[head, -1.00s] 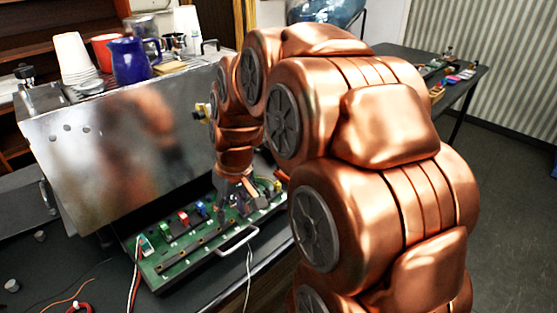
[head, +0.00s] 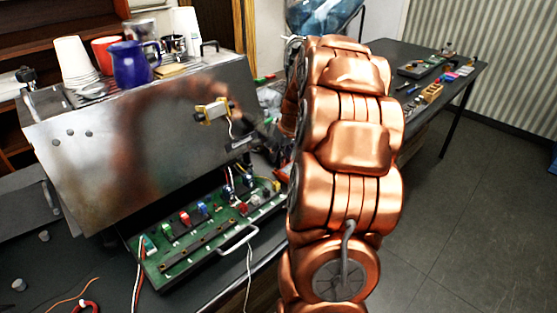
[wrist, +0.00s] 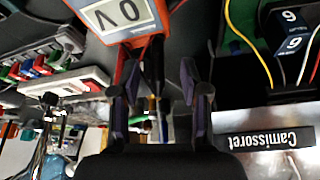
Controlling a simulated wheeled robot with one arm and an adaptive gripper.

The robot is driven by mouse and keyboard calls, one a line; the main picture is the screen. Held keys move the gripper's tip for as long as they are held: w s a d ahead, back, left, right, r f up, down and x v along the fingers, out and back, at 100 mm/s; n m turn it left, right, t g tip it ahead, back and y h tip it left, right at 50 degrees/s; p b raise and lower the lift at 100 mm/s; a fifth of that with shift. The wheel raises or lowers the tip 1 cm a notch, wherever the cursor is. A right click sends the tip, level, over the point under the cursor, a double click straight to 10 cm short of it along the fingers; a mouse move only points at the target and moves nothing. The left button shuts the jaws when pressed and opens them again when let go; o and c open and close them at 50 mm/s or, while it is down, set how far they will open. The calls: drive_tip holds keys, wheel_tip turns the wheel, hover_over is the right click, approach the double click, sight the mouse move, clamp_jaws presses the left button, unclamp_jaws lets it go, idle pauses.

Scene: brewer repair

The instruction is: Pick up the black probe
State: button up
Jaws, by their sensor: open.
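In the wrist view, my gripper (wrist: 160,80) is open, its two dark fingers apart and pointing toward an orange-cased multimeter (wrist: 118,15) with an upside-down "0V" display. Slim dark shapes (wrist: 156,62) lie between the fingers, beside the multimeter; one looks like the black probe, but they blend together and I cannot tell which. No grip on them shows. In the head view, a red edge (head: 283,173), probably the multimeter, shows beside my arm. My arm hides most of that area, and I cannot make out the probe there.
The metal brewer (head: 130,150) stands at the left with cups and a blue jug (head: 133,60) on top. Its green circuit board tray (head: 180,250) is pulled out in front. A second dark table (head: 420,55) stands at the back right. Open floor lies at the right.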

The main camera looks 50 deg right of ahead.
sight(277, 160)
drive_tip(key=shift+w+d+f+p, duration=0.15)
drive_tip(key=shift+w+f+p, duration=0.25)
drive_tip(key=shift+f+p, duration=0.1)
drive_tip(key=shift+w+d+f+p, duration=0.15)
drive_tip(key=shift+w+f+p, duration=0.2)
drive_tip(key=shift+f, duration=0.15)
drive_tip(key=shift+p+x, duration=0.55)
drive_tip(key=shift+x, duration=1)
clamp_jaws()
